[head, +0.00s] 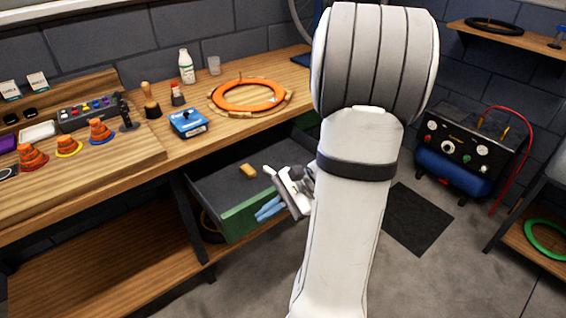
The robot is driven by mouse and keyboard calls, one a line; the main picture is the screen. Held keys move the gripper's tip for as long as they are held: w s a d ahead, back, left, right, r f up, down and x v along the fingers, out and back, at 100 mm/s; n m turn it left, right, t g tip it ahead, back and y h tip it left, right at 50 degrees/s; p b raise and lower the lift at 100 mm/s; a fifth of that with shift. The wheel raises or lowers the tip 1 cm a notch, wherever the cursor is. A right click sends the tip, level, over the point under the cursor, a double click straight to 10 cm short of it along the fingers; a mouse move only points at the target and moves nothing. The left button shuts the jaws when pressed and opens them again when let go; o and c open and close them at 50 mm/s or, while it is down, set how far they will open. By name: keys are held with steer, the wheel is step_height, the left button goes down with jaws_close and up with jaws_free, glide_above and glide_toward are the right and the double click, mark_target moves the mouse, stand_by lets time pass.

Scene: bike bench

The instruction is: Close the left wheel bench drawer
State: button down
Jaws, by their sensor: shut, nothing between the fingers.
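The left drawer (237,221), with a green front and a dark grey inside, stands pulled out from under the wooden bench. My arm hides the area to the right of the drawer.
The bench top (210,145) carries an orange ring (248,95), a blue box (188,123), a white bottle (186,67) and several orange cones. A lower shelf (110,250) lies below. A compressor (455,155) stands at right. Bare floor and a dark mat (418,218) lie right of my arm.

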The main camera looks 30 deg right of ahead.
steer(key=s+d+f+m+t+h+b, duration=0.15)
steer(key=d+f+m+t+h, duration=0.3)
steer(key=d, duration=0.45)
steer(key=s+d+f+m+t+h+b, duration=0.1)
steer(key=s+d+f+m+t, duration=0.1)
steer(key=d+f+m+t, duration=0.45)
steer(key=s+d+f+m+t+h+b, duration=0.1)
steer(key=d+f+m+t+h+b, duration=0.15)
steer(key=d+m, duration=0.7)
steer(key=w+n, duration=0.2)
steer(key=w, duration=1.1)
steer(key=shift+d+r+t+h, duration=0.15)
steer(key=shift+d+t+h, duration=0.2)
steer(key=shift+t, duration=0.1)
steer(key=shift+w, duration=0.1)
